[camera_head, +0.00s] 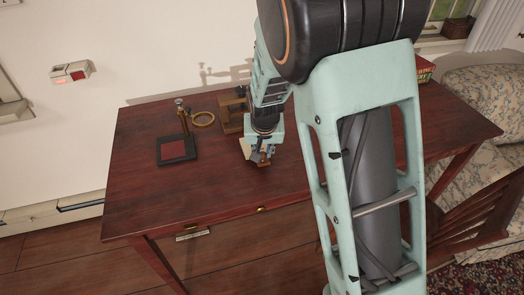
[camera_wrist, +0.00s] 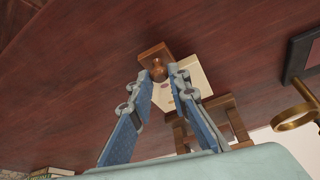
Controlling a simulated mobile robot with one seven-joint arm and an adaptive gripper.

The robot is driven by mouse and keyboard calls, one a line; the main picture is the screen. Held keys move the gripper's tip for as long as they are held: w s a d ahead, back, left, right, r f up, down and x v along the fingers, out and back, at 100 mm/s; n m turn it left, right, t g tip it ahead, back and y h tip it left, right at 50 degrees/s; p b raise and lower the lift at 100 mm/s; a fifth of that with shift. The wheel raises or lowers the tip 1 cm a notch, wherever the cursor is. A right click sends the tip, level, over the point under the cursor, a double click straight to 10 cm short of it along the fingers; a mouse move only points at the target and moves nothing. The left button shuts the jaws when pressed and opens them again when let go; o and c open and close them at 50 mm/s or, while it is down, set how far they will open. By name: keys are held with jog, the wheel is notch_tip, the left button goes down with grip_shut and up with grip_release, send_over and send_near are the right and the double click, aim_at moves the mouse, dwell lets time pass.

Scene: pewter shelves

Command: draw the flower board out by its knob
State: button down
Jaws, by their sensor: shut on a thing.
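My gripper (camera_head: 262,160) is low over the table, in front of a small wooden frame. In the wrist view its two blue-padded fingers (camera_wrist: 161,75) are closed on a round wooden knob (camera_wrist: 158,72). The knob is on a brown wooden end piece (camera_wrist: 154,54). A cream board with faint flower marks (camera_wrist: 196,76) shows beside the right finger, and its pale edge shows in the head view (camera_head: 245,148). The wooden frame (camera_wrist: 236,120) stands behind the board; it also shows in the head view (camera_head: 230,120). The fingers hide part of the board.
A dark square base (camera_head: 177,151) with a post stands left of the frame, and a brass ring (camera_head: 203,119) is beside it. The ring also shows at the wrist view's right (camera_wrist: 297,118). The red-brown tabletop (camera_head: 140,205) is clear at front left. A floral armchair (camera_head: 485,95) is at right.

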jog(key=shift+s+d+r+p, duration=0.1)
jog(key=shift+s+d+p, duration=0.2)
jog(key=shift+s, duration=0.85)
jog(key=shift+s+d+f+p, duration=0.1)
jog(key=shift+s+d, duration=0.25)
jog(key=shift+s, duration=0.8)
jog(key=shift+s+d+r+p, duration=0.15)
jog(key=shift+s+d, duration=0.2)
jog(key=shift+s, duration=0.8)
jog(key=shift+s+d+p, duration=0.2)
jog(key=shift+s+p, duration=0.1)
jog(key=shift+s, duration=0.5)
jog(key=shift+s+d+p, duration=0.25)
jog(key=shift+s+p, duration=0.1)
jog(key=shift+s, duration=0.4)
jog(key=shift+s+d+p, duration=0.2)
jog(key=shift+s+p, duration=0.1)
jog(key=shift+s, duration=0.5)
jog(key=shift+r+p, duration=3)
jog(key=shift+p, duration=0.05)
jog(key=shift+w, duration=0.1)
